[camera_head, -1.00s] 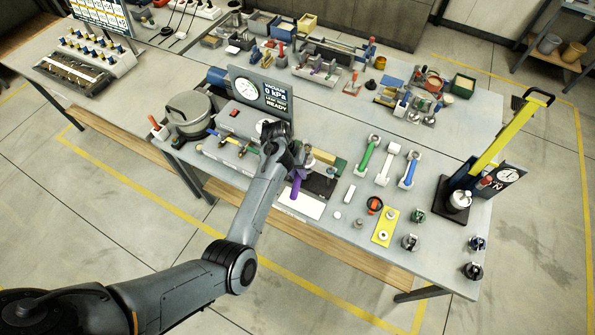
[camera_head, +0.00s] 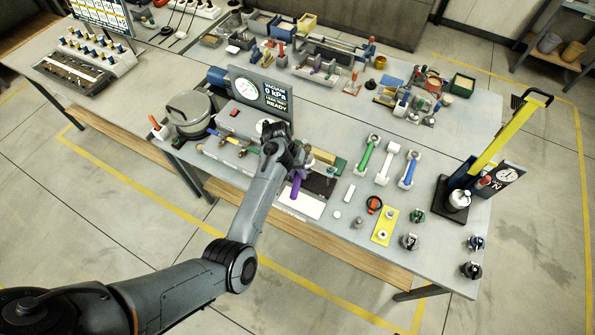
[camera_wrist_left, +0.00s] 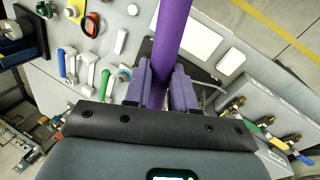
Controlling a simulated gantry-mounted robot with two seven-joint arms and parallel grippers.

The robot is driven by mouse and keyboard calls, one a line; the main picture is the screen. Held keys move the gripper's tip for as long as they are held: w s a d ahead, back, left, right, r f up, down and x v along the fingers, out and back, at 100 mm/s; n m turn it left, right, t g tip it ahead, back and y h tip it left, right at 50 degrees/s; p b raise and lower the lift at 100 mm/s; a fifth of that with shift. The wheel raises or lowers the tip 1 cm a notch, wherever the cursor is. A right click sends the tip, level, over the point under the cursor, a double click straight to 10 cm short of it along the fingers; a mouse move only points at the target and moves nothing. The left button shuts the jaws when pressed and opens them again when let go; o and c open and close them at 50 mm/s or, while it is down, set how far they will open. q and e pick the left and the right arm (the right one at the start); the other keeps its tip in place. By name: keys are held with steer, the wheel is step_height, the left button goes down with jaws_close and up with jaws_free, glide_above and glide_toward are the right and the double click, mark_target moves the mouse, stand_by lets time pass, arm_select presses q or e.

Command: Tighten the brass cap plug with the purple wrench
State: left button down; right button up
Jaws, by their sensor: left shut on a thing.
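The purple wrench (camera_head: 296,186) shows as a short purple length below my left wrist in the head view. In the left wrist view its purple handle (camera_wrist_left: 171,35) runs up from between the fingers to the top edge. My left gripper (camera_wrist_left: 165,85) is shut on this handle. In the head view my arm and wrist hide the gripper's fingers, near the dark pad with the white plate (camera_head: 301,205). I cannot pick out the brass cap plug with certainty. The wrench's working end is hidden. My right gripper is not in view.
Green, white and blue handled tools (camera_head: 388,163) stand right of the wrench. A yellow plate (camera_head: 384,228) and several small fittings lie near the front edge. A grey box with brass valves (camera_head: 222,146) and a vacuum display (camera_head: 260,92) stand left and behind. A yellow-armed stand (camera_head: 505,135) is far right.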

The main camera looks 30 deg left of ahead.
arm_select(q)
steer(key=shift+f+b, duration=0.4)
steer(key=shift+f, duration=0.55)
steer(key=shift+a, duration=0.1)
steer(key=shift+s+a+m, duration=0.15)
steer(key=shift+a+m, duration=0.65)
steer(key=shift+a+m+g, duration=0.5)
steer(key=shift+a+m, duration=0.3)
steer(key=shift+a, duration=0.1)
